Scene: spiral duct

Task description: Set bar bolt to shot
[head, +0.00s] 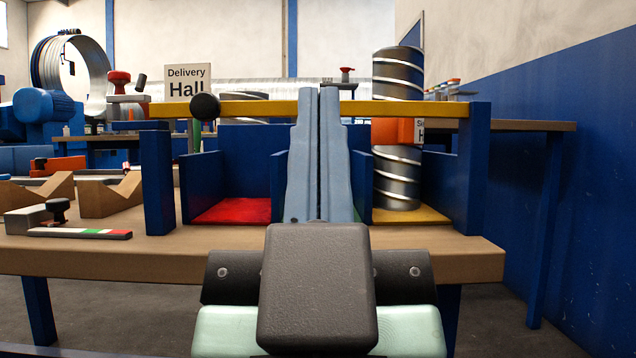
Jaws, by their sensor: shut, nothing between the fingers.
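A yellow horizontal bar (250,108) with a black ball knob (205,107) near its left end looks like the bar bolt. It runs across the front bays from the left blue post (157,180) to the right blue post (473,168). Its middle is hidden behind my fingers. I cannot tell if its right end enters the right post. My gripper (319,92) has pale blue fingers, shut and empty. They point away from me, and their tips show just above the bar, well right of the knob. I cannot tell if they touch it.
A red-floored bay (232,211) and a yellow-floored bay holding a spiral duct (396,178) flank my fingers. Wooden V-blocks (110,196) and a striped strip (80,233) lie at left on the bench. A blue wall (570,190) stands at right.

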